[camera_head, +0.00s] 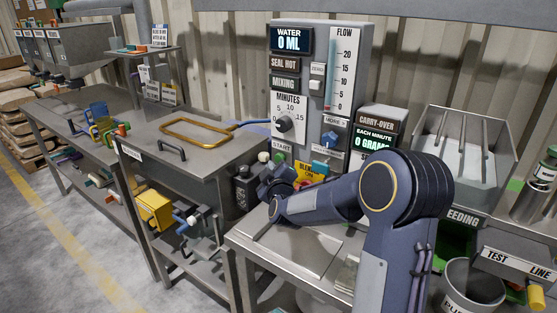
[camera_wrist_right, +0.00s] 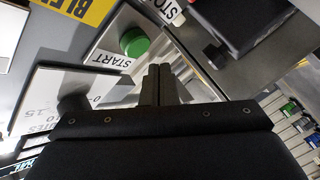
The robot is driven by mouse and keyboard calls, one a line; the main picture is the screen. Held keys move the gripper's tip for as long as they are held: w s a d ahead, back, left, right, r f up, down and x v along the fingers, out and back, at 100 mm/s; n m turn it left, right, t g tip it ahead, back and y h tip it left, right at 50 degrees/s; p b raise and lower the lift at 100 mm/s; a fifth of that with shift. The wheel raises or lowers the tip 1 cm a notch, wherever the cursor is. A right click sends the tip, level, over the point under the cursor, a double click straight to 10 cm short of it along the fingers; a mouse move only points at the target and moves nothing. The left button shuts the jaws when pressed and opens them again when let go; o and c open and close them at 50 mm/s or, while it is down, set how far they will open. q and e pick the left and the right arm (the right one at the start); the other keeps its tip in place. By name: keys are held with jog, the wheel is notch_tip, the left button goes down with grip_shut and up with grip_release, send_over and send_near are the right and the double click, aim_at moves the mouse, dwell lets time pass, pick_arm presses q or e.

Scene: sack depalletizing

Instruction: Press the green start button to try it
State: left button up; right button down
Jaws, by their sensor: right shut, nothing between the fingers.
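The green start button (camera_wrist_right: 134,41) is a round cap on a grey panel in the right wrist view, beside a white START label (camera_wrist_right: 112,59). In the head view the START label (camera_head: 281,146) shows low on the control panel (camera_head: 304,142), but I cannot make out the green button there. My right gripper (camera_head: 277,172) is in front of the lower panel. In the right wrist view its fingers (camera_wrist_right: 159,70) are together and empty, just right of and below the button in the picture. They look apart from it. My left gripper is not in view.
A STOP label (camera_wrist_right: 166,10) is near the button. A steel bench (camera_head: 300,245) stands below the panel. A carry-over display (camera_head: 377,137) and a hopper (camera_head: 465,150) stand to the right.

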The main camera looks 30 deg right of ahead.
jog(key=shift+s+a, duration=0.25)
jog(key=shift+a, duration=0.35)
jog(key=shift+s+a, duration=0.25)
jog(key=shift+a, duration=0.35)
jog(key=shift+s+a, duration=0.25)
jog(key=shift+a, duration=0.35)
jog(key=s+a+r+m+g+y+p, duration=0.2)
jog(key=s+a+y, duration=0.25)
jog(key=s, duration=0.45)
jog(key=s+a+r+m+g+y+p, duration=0.1)
jog(key=s+a+r+m+g+y, duration=0.2)
jog(key=s+a, duration=0.45)
jog(key=s+a+f+m+g+y, duration=0.1)
jog(key=s+f+g, duration=0.1)
jog(key=s, duration=0.7)
jog(key=s+a+f+m+g+y+p, duration=0.1)
jog(key=s+a+f+g, duration=0.1)
jog(key=s, duration=0.8)
notch_tip(320, 180, down, 2)
jog(key=shift+s+a+f+g+y, duration=0.2)
jog(key=shift+g+y, duration=0.15)
jog(key=shift+g, duration=0.35)
jog(key=shift+r, duration=0.1)
